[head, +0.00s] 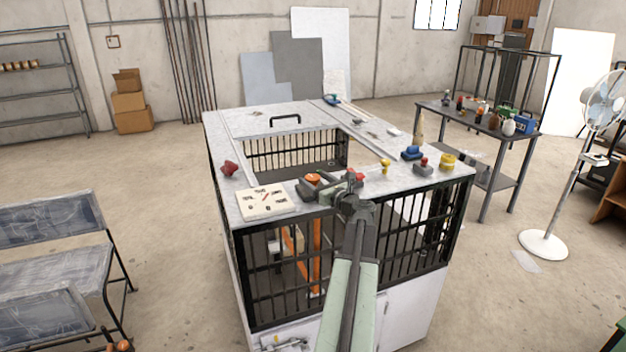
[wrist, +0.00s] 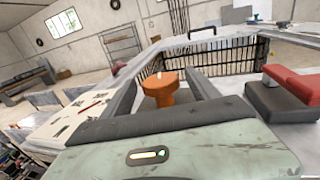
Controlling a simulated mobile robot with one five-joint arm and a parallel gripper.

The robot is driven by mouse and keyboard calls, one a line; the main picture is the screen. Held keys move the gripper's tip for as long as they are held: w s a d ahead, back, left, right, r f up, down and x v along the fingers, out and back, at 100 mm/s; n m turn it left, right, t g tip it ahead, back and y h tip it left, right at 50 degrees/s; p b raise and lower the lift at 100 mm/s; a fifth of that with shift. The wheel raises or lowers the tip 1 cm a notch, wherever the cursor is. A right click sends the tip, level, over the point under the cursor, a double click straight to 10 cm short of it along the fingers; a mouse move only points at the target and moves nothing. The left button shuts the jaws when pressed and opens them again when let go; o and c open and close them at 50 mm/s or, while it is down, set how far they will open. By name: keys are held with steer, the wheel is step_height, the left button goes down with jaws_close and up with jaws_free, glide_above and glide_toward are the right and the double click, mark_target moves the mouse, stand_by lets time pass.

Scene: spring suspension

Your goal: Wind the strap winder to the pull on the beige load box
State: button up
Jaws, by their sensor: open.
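The beige load box (head: 262,204) is a flat block at the front left corner of the white bench top, with dark marks and a red mark on its face. It also shows at the left of the wrist view (wrist: 88,122), too slanted to read. The strap winder's orange knob (head: 313,179) is just right of the box. In the wrist view the round orange knob (wrist: 160,94) has a small pale mark on top. My gripper (head: 318,188) is open, with its dark fingers on either side of the knob. I cannot tell whether they touch it. The winder's lower part is hidden.
A red knob (head: 229,168) stands on the left rim. A yellow piece (head: 385,167), a blue block (head: 411,153) and a yellow roll (head: 447,160) are on the right. The bench top (head: 290,192) surrounds a barred opening. A black handle (head: 285,119) stands at the back.

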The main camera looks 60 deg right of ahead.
steer(key=shift+x, duration=0.95)
steer(key=c, duration=1.4)
steer(key=shift+a+m+g+h, duration=0.3)
steer(key=shift+m+g+h, duration=0.2)
steer(key=shift+m+h, duration=0.3)
steer(key=shift+d+m+g+h, duration=0.25)
steer(key=shift+m+g+h, duration=0.85)
steer(key=shift+h, duration=0.5)
steer(key=o, duration=1.4)
